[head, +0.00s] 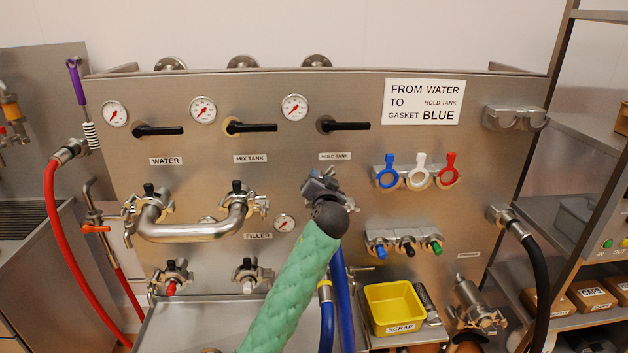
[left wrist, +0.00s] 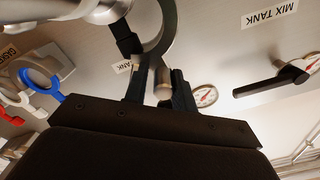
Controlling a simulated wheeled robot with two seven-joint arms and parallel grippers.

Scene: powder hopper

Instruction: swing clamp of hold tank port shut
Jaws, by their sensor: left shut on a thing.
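The hold tank port is under the HOLD TANK label (head: 334,156) in the head view, largely hidden behind my left arm and gripper. My left gripper (head: 322,187) is at this port. In the left wrist view, my gripper (left wrist: 160,92) is shut on part of the clamp, between its two dark fingers. The clamp's dark curved band (left wrist: 166,32) shows beyond the fingertips, beside a pale metal fitting (left wrist: 98,10). I cannot tell whether the band is fully closed round the port. My right gripper is in neither view.
A steel pipe bend (head: 190,231) joins the water and mix tank ports at left. Blue, white and red gasket tools hang on a rack (head: 417,178) at right. A yellow scrap bin (head: 394,306) stands below. Blue hoses (head: 344,300) hang beside my arm.

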